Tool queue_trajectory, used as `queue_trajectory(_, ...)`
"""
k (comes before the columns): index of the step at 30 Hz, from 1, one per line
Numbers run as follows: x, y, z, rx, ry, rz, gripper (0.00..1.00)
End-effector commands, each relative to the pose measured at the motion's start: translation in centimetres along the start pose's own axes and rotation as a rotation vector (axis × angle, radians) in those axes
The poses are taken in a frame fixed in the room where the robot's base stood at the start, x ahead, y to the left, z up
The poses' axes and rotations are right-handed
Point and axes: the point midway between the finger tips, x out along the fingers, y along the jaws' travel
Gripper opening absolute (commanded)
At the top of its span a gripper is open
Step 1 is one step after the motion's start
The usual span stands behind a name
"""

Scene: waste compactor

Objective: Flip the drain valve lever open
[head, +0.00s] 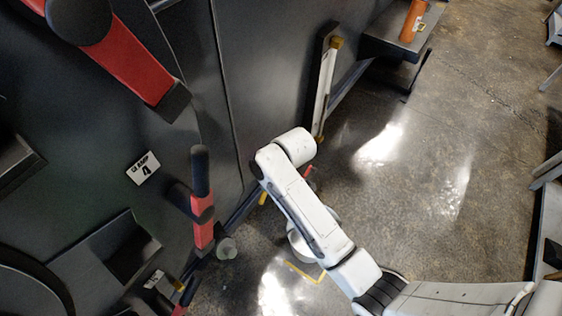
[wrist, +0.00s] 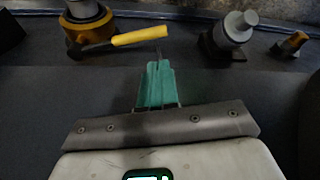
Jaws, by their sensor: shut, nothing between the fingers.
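In the wrist view, the drain valve lever (wrist: 138,36) has a yellow handle on a dark arm. It joins a yellow-orange valve body (wrist: 88,22) at the upper left, and its handle points right. My gripper (wrist: 158,56) has teal fingers that are shut and empty. The fingertips are just below the right end of the yellow handle in the picture; I cannot tell whether they touch it. In the head view, my white arm hides the gripper, and I cannot make out the lever clearly.
A grey cylindrical fitting (wrist: 236,28) and a small orange fitting (wrist: 292,43) stand right of the lever. In the head view, a red clamp handle (head: 202,222) and a "CLAMP 4" label (head: 143,168) are on the dark machine at left. Open concrete floor (head: 440,140) lies right.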

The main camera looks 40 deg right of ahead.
Motion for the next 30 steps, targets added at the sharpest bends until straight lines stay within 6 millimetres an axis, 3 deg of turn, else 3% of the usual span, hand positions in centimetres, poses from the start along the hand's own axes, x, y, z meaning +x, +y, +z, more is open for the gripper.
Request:
queue_trajectory(4,0.2,0.3,-1.1,-0.027,0.012,-0.004,0.0)
queue_trajectory(17,0.7,0.3,-1.1,-0.028,0.012,-0.005,0.0)
queue_trajectory(30,7.5,0.3,-1.1,-0.027,0.01,-0.006,0.0)
